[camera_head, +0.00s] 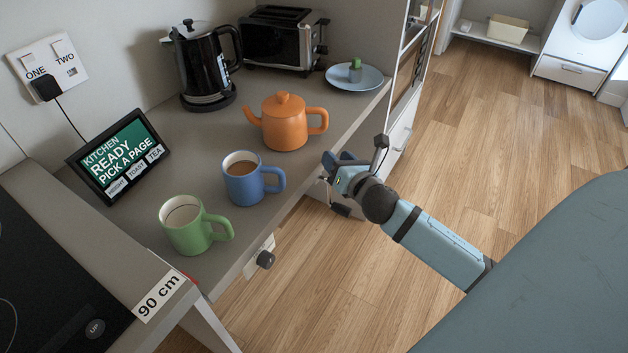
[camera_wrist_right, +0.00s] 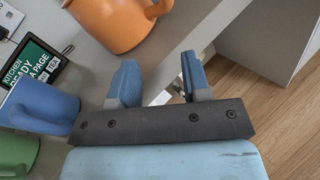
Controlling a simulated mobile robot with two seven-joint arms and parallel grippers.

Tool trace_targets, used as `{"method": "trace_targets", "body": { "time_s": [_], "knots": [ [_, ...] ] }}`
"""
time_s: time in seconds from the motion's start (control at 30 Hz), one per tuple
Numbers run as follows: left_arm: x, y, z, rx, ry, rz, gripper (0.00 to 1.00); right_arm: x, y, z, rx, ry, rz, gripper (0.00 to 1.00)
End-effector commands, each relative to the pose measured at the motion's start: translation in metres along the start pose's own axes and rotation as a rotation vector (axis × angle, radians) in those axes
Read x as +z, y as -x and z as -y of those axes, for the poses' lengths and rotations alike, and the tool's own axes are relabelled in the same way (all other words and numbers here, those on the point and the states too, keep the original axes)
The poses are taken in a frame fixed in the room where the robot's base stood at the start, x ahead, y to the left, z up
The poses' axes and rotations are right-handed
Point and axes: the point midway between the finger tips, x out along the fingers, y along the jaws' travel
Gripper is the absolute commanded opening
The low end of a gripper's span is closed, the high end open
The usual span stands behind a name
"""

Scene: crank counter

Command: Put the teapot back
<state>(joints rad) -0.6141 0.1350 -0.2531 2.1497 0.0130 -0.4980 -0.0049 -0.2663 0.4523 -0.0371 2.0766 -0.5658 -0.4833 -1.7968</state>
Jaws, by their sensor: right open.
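An orange teapot (camera_head: 285,124) stands upright on the grey counter (camera_head: 215,135), with its lid on and its handle toward the counter's front edge. It also shows at the top of the right wrist view (camera_wrist_right: 112,20). My right gripper (camera_head: 335,160) is just off the front edge, below and right of the teapot in the head view. In the right wrist view its two blue fingers (camera_wrist_right: 158,80) are apart with nothing between them. The gripper does not touch the teapot. My left gripper is not in view.
Behind are a black kettle (camera_head: 204,65), a toaster (camera_head: 280,42), a tablet (camera_head: 120,155) and a blue plate (camera_head: 354,78).

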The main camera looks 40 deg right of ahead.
Motion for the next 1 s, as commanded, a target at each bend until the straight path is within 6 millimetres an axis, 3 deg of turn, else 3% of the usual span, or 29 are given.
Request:
{"method": "trace_targets", "body": {
  "time_s": [0.03, 0.17, 0.3, 0.4, 0.53, 0.7, 1.0],
  "knots": [
    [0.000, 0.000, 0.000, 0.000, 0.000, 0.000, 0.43, -0.023, 0.012, -0.006, -0.002, -0.162, -0.052, 0.44],
    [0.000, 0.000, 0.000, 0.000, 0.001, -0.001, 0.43, -0.080, 0.046, -0.025, -0.042, -0.679, -0.191, 0.44],
    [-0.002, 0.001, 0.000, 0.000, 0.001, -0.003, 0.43, -0.138, 0.094, -0.053, -0.171, -1.305, -0.338, 0.44],
    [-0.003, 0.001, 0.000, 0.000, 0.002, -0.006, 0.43, -0.171, 0.128, -0.076, -0.309, -1.734, -0.416, 0.44],
    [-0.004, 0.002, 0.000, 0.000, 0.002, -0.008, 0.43, -0.199, 0.165, -0.101, -0.502, -2.179, -0.466, 0.44],
    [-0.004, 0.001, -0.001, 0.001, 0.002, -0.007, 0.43, -0.215, 0.191, -0.121, -0.676, -2.499, -0.477, 0.44],
    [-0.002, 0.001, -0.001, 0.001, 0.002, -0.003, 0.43, -0.217, 0.195, -0.125, -0.716, -2.568, -0.474, 0.44]
  ]
}}
